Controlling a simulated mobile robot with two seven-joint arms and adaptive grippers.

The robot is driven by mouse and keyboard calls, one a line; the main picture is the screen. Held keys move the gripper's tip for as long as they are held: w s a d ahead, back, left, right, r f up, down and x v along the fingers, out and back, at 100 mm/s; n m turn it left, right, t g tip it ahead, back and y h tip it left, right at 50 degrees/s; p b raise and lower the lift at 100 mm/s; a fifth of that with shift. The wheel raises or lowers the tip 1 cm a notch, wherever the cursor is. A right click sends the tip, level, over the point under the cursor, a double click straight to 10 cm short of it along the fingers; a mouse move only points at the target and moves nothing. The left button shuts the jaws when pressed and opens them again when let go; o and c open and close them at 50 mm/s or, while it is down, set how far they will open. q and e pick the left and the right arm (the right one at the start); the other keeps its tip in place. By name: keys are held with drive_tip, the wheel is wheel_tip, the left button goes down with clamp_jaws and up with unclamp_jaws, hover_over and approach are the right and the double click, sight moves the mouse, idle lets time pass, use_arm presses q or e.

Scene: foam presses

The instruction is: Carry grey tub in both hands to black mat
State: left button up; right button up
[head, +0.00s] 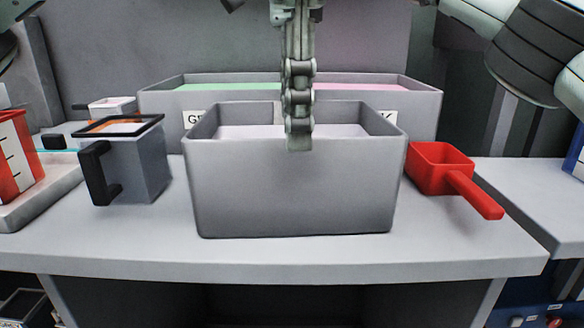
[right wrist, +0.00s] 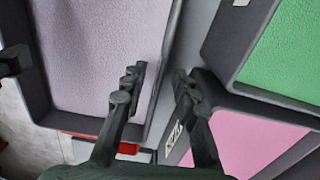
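The grey tub (head: 292,190) stands upright on the table's front middle; its pale lilac inside (right wrist: 100,50) fills the left of the right wrist view. My left gripper (head: 299,146) hangs down at the middle of the tub's near wall, its finger overlapping the rim. It is seen edge-on, so its opening is hidden. My right gripper (right wrist: 160,75) is open, its fingers on either side of the tub's far wall, with gaps showing beside the wall. In the head view the right gripper is hidden behind the left one. No black mat shows in either view.
A two-part grey bin (head: 425,110), green and pink inside, stands close behind the tub. A red scoop (head: 440,170) lies right, its handle towards the front edge. A grey jug (head: 140,165) with black handle stands left. A second table (head: 535,200) is at right.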

sight(297, 234)
drive_tip(key=shift+d+f, duration=0.1)
idle(0.3)
